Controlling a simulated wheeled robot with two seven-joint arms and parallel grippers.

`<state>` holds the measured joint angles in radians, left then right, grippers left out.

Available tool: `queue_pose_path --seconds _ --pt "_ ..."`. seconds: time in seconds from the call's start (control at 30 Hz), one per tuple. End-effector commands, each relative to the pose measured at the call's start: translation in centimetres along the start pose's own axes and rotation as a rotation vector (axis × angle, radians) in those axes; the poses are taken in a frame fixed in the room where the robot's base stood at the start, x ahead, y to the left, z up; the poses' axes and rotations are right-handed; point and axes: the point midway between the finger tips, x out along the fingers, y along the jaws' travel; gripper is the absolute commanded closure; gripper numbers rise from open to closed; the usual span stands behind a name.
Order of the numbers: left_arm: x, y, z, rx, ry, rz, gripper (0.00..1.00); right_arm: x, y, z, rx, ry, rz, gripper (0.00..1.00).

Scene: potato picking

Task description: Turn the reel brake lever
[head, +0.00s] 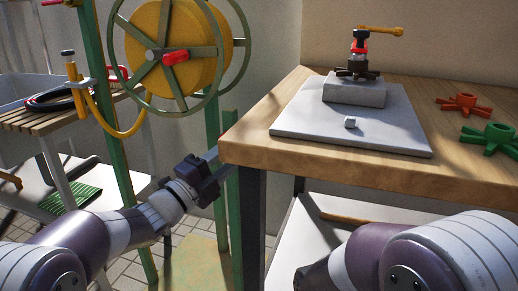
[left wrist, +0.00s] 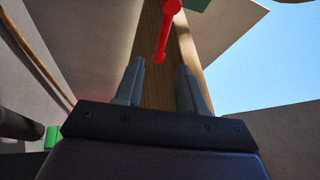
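A yellow reel (head: 155,40) with green spoked rims stands at the upper left in the head view. A red lever (head: 175,57) sits near its hub. My left gripper (head: 214,158) is below and right of the reel, beside the table corner and apart from the red lever. In the left wrist view my left gripper (left wrist: 160,82) is open, its two fingers apart with nothing held. A red rod-like lever (left wrist: 167,32) shows beyond the fingertips; I cannot tell whether it is the one on the hub. My right gripper is out of view.
A wooden table (head: 245,150) fills the right, holding a grey plate (head: 300,125) with a valve-like fitting (head: 358,60), an orange handwheel (head: 462,104) and a green handwheel (head: 492,138). A slatted bench (head: 40,118) with a dark hose stands left. Green posts (head: 112,150) support the reel.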

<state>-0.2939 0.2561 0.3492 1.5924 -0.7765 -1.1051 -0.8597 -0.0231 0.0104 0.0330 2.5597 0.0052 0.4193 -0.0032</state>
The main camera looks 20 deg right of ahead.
Motion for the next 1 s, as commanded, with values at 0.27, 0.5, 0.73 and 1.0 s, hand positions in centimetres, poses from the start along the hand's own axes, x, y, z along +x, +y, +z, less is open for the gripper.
queue_pose_path --seconds 0.27,0.5,0.73,1.0 --pt "6.5 0.3 0.1 -0.003 -0.001 0.001 0.61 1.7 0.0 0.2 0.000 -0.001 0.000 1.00" --pt "9.4 0.1 0.1 -0.003 -0.003 0.001 0.61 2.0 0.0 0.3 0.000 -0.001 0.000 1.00" --pt "9.8 0.0 0.1 -0.005 -0.004 0.001 0.61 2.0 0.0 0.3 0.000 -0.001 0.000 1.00" --pt "9.8 0.0 0.1 -0.005 -0.004 0.002 1.00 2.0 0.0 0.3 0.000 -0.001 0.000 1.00"
